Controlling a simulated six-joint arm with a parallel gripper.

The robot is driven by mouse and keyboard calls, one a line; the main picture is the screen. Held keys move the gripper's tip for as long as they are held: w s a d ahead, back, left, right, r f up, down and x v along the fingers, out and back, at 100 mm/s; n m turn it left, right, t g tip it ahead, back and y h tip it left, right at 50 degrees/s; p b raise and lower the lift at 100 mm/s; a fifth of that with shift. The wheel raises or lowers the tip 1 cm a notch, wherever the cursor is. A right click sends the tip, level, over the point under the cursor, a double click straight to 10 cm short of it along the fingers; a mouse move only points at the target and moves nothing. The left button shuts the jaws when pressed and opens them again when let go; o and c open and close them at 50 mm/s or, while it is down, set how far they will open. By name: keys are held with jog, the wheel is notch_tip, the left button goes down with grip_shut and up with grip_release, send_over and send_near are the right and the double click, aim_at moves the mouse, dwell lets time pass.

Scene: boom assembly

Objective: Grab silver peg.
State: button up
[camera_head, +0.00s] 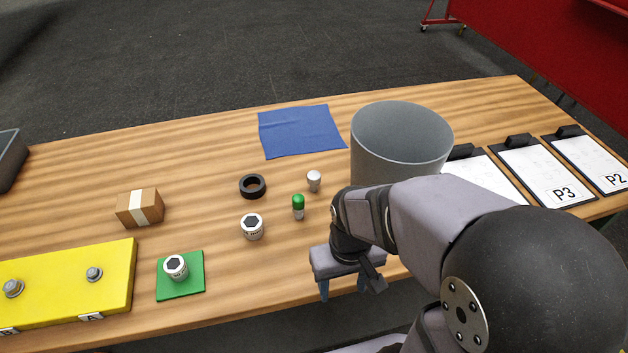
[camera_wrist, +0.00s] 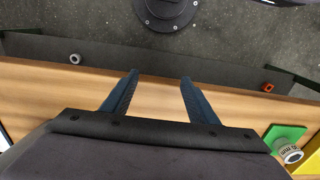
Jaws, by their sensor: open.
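The silver peg (camera_head: 314,181) is a small, light grey cylinder standing upright on the wooden table, left of the grey bin. A second small peg with a green top and a silver lower part (camera_head: 298,207) stands just in front of it. My gripper (camera_head: 343,292) is at the table's front edge, nearer the camera than both pegs and to their right, with its fingers pointing down. In the wrist view its two blue fingers (camera_wrist: 159,76) are spread apart with nothing between them. The silver peg is not visible in the wrist view.
A grey bin (camera_head: 378,170) stands close right of the silver peg, behind my arm. A black ring (camera_head: 252,186) and a white can with a black hexagon (camera_head: 252,227) are to the left. A blue cloth (camera_head: 300,131) lies behind. Clipboards (camera_head: 548,172) lie right.

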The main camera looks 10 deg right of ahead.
jog(key=shift+c, duration=0.4)
notch_tip(320, 180, up, 7)
jog(key=m+t+h+p, duration=0.35)
jog(key=m+p, duration=0.25)
jog(key=m, duration=0.2)
send_over(314, 175)
jog(key=s+a, duration=0.2)
jog(key=shift+y, duration=0.35)
jog(key=shift+p+x, duration=1.6)
jog(key=shift+x, duration=1.3)
jog(key=shift+w+d+f, duration=0.15)
jog(key=shift+d+f, duration=0.1)
jog(key=shift+f, duration=0.4)
grip_shut()
jog(key=shift+r, duration=0.2)
notch_tip(314, 175, up, 10)
jog(key=b, duration=0.2)
jog(key=shift+f+b, duration=0.1)
jog(key=shift+b, duration=0.3)
